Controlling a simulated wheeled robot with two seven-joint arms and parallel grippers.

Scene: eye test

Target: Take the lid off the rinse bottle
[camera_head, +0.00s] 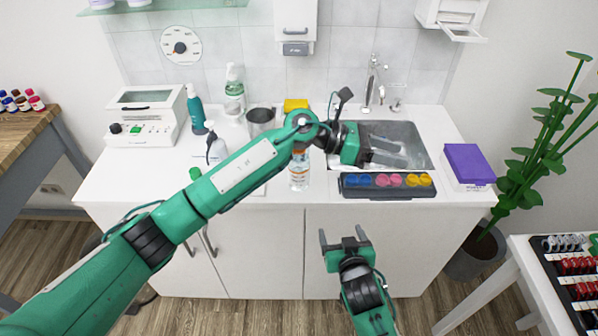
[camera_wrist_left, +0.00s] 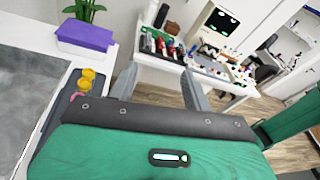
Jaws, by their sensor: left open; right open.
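A clear bottle with an orange-marked label (camera_head: 298,178) stands near the counter's front edge; my left arm hides its top, so its lid is not visible. It may be the rinse bottle, but I cannot tell for sure. A white bottle with a dark nozzle (camera_head: 216,152) stands further left, partly behind my arm. My left gripper (camera_head: 404,152) is open and empty over the sink, right of the clear bottle; its spread fingers also show in the left wrist view (camera_wrist_left: 158,72). My right gripper (camera_head: 342,234) is open and empty in front of the cabinet, below the counter's edge.
A tray of coloured pots (camera_head: 358,191) lies before the sink (camera_head: 412,132). A purple-topped box (camera_head: 468,163) stands right. A teal bottle (camera_head: 196,112), a pump bottle (camera_head: 234,92), a grey cup (camera_head: 260,119) and a white device (camera_head: 146,116) stand left and behind. A plant (camera_head: 545,140) is far right.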

